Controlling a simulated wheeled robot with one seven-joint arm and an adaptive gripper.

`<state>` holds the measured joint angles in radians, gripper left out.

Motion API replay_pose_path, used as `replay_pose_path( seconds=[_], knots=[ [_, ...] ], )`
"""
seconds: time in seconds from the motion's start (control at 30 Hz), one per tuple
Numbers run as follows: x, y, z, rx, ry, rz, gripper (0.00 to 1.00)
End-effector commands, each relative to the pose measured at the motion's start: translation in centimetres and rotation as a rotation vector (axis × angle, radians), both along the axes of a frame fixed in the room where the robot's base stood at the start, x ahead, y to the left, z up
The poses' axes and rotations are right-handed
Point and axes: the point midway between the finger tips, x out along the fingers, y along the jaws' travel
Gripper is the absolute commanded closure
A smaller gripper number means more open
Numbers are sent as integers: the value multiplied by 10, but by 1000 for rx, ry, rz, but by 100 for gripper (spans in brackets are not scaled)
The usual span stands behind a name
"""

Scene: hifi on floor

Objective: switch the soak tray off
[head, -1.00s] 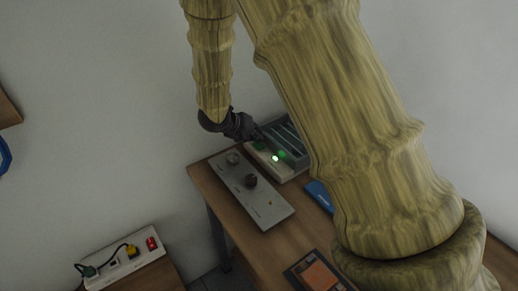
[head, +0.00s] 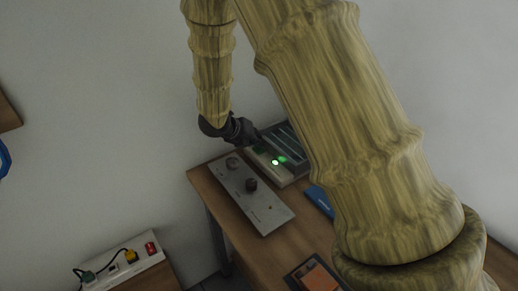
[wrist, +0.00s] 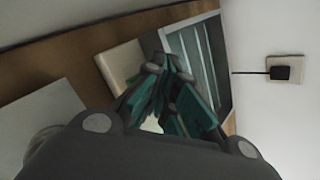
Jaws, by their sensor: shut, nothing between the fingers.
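The soak tray appears to be the grey, slatted unit (head: 289,140) with a pale front panel, at the back of the wooden table. A bright green light (head: 275,162) glows on its panel, with a green spot beside it. In the wrist view its slatted top (wrist: 198,50) and cream panel (wrist: 120,62) lie beyond the fingers. My gripper (head: 253,138) is shut and empty, just over the panel's left end. Its fingers (wrist: 165,78) hide part of the panel in the wrist view. I cannot tell whether they touch it.
A grey panel with knobs (head: 265,213) lies left of the unit. A cord runs to a wall socket (wrist: 286,69).

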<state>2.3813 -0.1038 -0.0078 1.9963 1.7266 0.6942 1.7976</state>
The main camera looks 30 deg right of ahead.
Motion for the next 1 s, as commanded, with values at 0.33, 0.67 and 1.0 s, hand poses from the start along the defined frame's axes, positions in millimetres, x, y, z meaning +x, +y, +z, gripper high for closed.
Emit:
replay_pose_path(
  seconds=[0.33,0.67,1.0],
  knots=[
    [0,0,0,0,0,0,100],
    [0,0,-7,0,0,0,100],
    [-1,0,-9,1,1,-1,100]
  ],
)
